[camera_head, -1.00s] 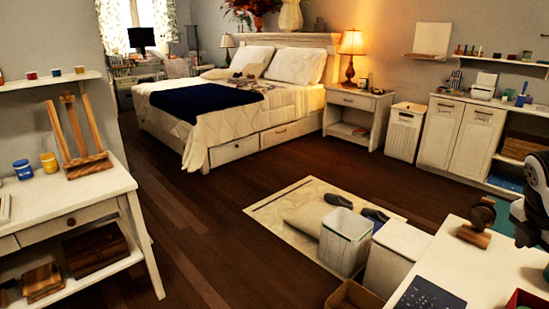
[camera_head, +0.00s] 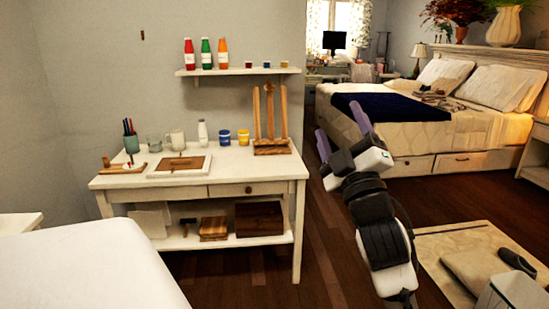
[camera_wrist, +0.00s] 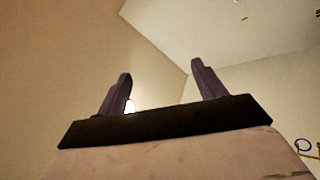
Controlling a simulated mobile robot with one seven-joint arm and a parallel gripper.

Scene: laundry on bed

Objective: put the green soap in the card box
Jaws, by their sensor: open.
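I cannot make out the green soap or the card box in either current view. My gripper (camera_head: 340,128) is raised in the room, between the white desk and the bed in the head view. Its two purple fingers point up and stand apart, with nothing between them. In the wrist view my gripper (camera_wrist: 160,72) is also open and empty, facing bare wall and ceiling.
A white desk (camera_head: 230,166) at the left holds jars, cups, a wooden board and a small easel (camera_head: 271,125). Several small items (camera_head: 435,97) lie on the bed (camera_head: 440,135), too small to identify. Dark floor lies between.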

